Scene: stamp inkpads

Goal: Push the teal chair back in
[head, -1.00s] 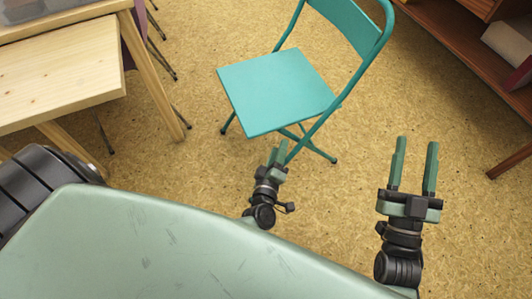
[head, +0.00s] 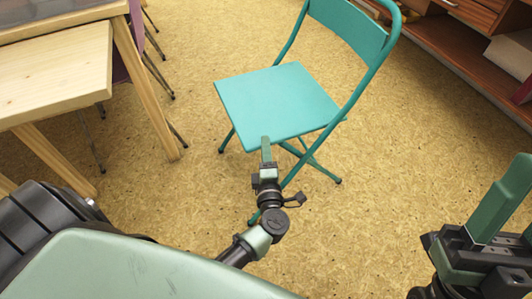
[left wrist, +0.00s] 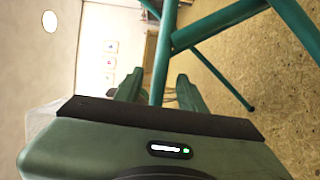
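The teal folding chair (head: 275,103) stands open and upright on the floor, apart from the wooden table. Its seat points to the left and its backrest is at the upper right. My left gripper (head: 266,148) is at the near edge of the seat, seen edge-on. In the left wrist view its fingers (left wrist: 158,90) are apart, and a teal chair tube (left wrist: 163,50) shows between them; I cannot tell whether they touch it. My right gripper (head: 508,208) is at the right edge, partly cut off, with its fingers apart and nothing seen between them.
The wooden table (head: 55,75) with its lower top is at the left; thin dark chair legs stand behind it. A reddish-brown shelf (head: 470,55) is at the upper right. Cork-coloured floor (head: 180,190) is free between table and chair.

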